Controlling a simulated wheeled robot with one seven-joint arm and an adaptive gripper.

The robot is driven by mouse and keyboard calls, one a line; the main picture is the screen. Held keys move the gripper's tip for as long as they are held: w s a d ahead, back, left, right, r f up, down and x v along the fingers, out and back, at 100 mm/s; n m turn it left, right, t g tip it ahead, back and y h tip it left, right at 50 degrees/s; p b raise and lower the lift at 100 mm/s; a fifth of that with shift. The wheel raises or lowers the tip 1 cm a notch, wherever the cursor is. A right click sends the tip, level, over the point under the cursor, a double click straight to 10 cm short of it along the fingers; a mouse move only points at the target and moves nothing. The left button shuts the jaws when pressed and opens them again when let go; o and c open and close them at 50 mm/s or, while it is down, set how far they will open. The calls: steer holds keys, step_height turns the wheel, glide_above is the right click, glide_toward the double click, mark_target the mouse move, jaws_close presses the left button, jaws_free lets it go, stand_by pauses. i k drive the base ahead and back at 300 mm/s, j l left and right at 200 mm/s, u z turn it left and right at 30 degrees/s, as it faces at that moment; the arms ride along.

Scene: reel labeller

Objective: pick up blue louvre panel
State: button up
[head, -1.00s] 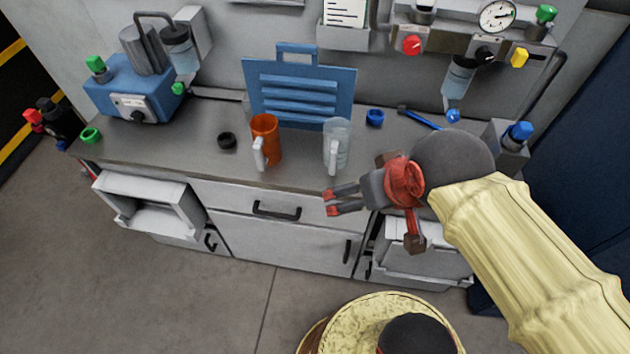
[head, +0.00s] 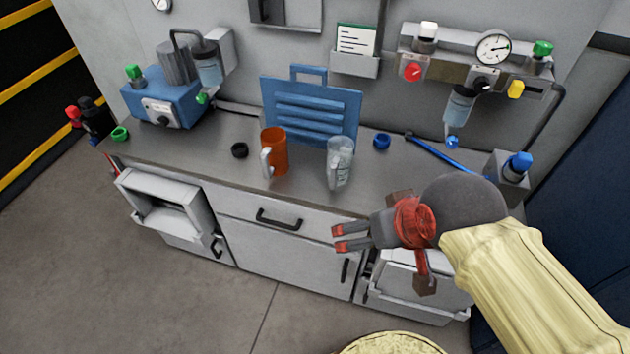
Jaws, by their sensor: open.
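The blue louvre panel (head: 311,107) stands upright at the back of the counter, leaning close to the wall, with a handle loop on top and several slats across its face. An orange mug and a clear jug stand in front of it and hide parts of its lower edge. My gripper (head: 337,238) is open and empty. It is in front of the counter's front edge, below and to the right of the panel, pointing left, well apart from it.
The orange mug (head: 274,152) and clear jug (head: 340,163) stand near the counter's (head: 210,160) front. A black ring (head: 239,150) and a blue ring (head: 382,141) lie beside them. A blue pump unit (head: 165,100) is at left. A regulator panel (head: 477,65) hangs at right.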

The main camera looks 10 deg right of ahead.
mark_target(310, 114)
steer(key=i+j+z, duration=0.1)
steer(key=i+j, duration=0.15)
steer(key=i+j+z, duration=0.15)
steer(key=j, duration=0.2)
steer(key=i+j+z, duration=0.1)
steer(key=i+j, duration=0.15)
steer(key=i+j+z, duration=0.15)
steer(key=j, duration=0.3)
steer(key=i+j+z, duration=0.1)
steer(key=j, duration=0.25)
steer(key=i, duration=0.1)
